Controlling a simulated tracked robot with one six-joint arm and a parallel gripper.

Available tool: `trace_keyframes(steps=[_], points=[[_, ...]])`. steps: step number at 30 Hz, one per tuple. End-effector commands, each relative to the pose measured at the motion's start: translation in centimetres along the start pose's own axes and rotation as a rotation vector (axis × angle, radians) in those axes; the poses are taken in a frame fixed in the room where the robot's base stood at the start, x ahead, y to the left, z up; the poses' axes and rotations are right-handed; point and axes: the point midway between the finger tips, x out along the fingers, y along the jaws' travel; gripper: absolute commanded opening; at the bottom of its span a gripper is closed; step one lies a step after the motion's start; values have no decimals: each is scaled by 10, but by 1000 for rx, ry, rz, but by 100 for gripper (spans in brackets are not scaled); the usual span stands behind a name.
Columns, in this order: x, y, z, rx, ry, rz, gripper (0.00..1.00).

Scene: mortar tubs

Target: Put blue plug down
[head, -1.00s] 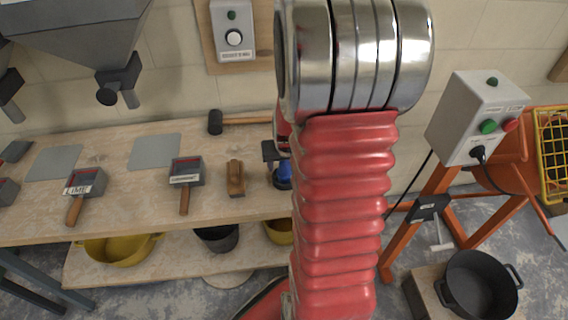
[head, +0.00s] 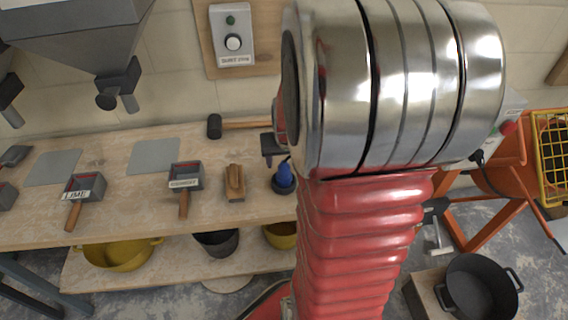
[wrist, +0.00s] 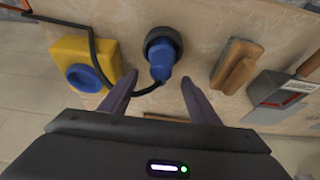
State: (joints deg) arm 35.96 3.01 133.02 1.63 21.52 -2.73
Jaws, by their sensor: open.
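The blue plug (head: 284,175) sits in a dark round holder (head: 283,187) on the wooden bench, just left of my red arm. In the wrist view the plug (wrist: 162,62) lies within the dark ring of the holder, with its black cable curving off to the left. My gripper (wrist: 160,77) is open and empty. Its two fingers are apart on either side below the plug, and they do not touch it in that view. In the head view my arm hides most of the gripper.
A yellow box with a blue socket (wrist: 85,65) is left of the plug in the wrist view. A wooden float (head: 235,182) lies beside the holder, with a scoop (head: 186,178) further left. A mallet (head: 215,126) lies behind.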

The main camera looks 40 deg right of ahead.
Motion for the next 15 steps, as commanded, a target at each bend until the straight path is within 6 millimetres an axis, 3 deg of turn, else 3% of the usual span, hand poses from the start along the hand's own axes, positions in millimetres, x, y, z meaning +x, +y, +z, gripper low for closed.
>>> trace_keyframes(steps=[15], points=[[-60, 0, 0, 0, 2, 0, 56]])
